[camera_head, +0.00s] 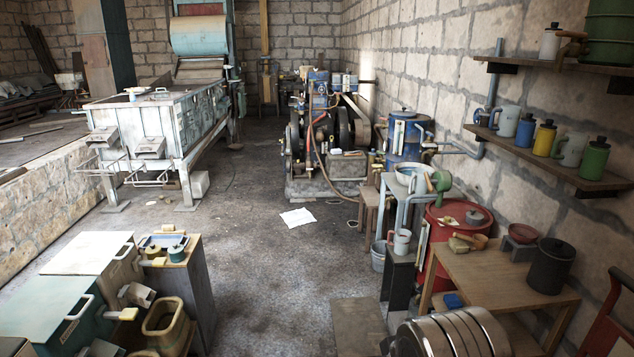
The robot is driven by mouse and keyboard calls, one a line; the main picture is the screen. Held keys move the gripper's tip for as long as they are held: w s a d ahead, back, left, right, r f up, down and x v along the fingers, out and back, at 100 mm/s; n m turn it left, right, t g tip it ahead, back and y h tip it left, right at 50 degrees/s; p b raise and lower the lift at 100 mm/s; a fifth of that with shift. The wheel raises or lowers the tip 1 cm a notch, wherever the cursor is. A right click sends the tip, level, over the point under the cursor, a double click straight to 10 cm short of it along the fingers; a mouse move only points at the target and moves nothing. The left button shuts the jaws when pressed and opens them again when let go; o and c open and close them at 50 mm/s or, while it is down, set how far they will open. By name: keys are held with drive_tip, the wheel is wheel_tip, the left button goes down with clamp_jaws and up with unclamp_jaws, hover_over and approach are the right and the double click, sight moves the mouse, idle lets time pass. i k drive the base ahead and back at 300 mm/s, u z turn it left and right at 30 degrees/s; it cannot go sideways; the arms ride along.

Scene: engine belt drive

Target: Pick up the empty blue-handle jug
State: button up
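Several jugs and cans stand upright in a row on the lower right wall shelf. They are a pale grey-blue jug (506,121), a blue can (525,130), a yellow can (544,138), a pale grey jug (571,149) and a green can (594,158). A small whitish jug (402,243) stands on a dark stand right of the middle. I cannot make out for certain which one has a blue handle, nor whether any is empty. My gripper is not in view.
A wooden table (490,268) with a black pot (551,266) and a red drum (440,225) stand at the right. Chests and a small cabinet (203,290) fill the front left. The engine (325,125) stands at the back. The middle floor is mostly clear, with papers (298,217).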

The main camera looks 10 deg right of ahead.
sight(509, 115)
drive_tip(key=z, duration=0.1)
drive_tip(key=i, duration=1.45)
drive_tip(key=z, duration=0.25)
drive_tip(key=i, duration=1.95)
drive_tip(key=z, duration=0.1)
